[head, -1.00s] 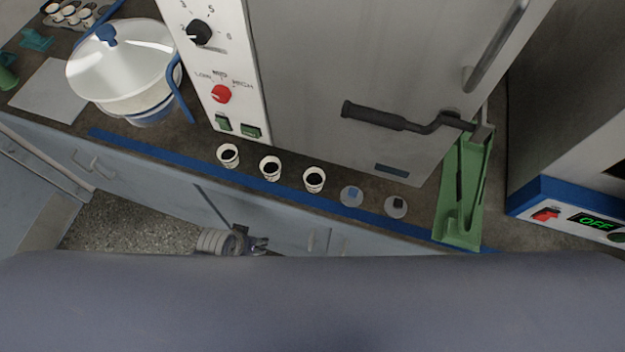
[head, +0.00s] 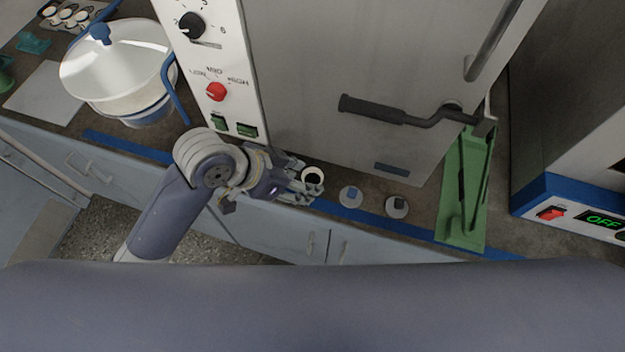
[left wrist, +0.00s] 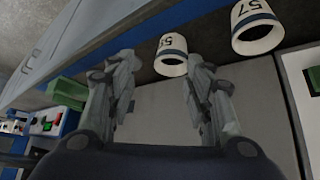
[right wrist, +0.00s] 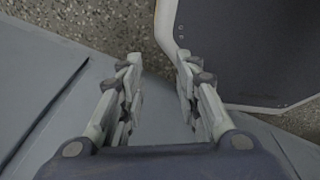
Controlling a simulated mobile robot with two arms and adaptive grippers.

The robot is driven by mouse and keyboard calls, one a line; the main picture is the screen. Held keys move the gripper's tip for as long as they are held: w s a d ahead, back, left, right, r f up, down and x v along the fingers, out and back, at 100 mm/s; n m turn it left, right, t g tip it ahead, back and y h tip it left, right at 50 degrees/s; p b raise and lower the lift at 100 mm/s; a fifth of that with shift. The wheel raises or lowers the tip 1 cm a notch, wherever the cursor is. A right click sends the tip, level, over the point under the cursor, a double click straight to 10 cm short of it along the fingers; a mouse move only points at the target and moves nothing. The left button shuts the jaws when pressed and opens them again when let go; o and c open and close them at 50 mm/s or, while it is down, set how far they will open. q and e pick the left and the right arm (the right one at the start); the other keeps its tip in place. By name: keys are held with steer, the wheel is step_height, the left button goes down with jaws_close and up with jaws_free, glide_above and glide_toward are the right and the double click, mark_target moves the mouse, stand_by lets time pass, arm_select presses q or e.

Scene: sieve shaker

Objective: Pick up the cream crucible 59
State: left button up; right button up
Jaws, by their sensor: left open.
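A cream crucible (head: 313,177) with a dark open top stands on the counter just at my left gripper's fingertips in the head view. My left gripper (head: 307,186) is open, and its arm reaches in low over the counter edge. In the left wrist view a cream crucible (left wrist: 172,46) with a dark band shows beyond the open left fingertips (left wrist: 166,68); its number starts with 5, the second digit is unclear. Another crucible, marked 57 (left wrist: 256,30), stands to its right there. My right gripper (right wrist: 158,68) is open and empty above the floor.
A green bracket (head: 462,200) stands farther right. The grey oven door (head: 350,80) rises close behind. A white lidded pot (head: 118,75) is at left.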

mark_target(313, 178)
arm_select(q)
steer(key=w+r+m, duration=0.1)
steer(key=m, duration=0.1)
steer(key=w+d+r+m+g, duration=0.1)
steer(key=m, duration=0.1)
steer(key=shift+d+r+g, duration=0.15)
steer(key=shift+r+g, duration=0.15)
steer(key=shift+r, duration=0.1)
steer(key=shift+m+g+y, duration=0.6)
steer(key=shift+m+y, duration=0.2)
steer(key=f, duration=0.2)
steer(key=w+d+f, duration=0.1)
steer(key=f, duration=0.2)
steer(key=f+p, duration=0.1)
steer(key=f, duration=0.2)
steer(key=shift+w+d+f, duration=0.1)
steer(key=shift+w+d, duration=0.15)
steer(key=c, duration=0.9)
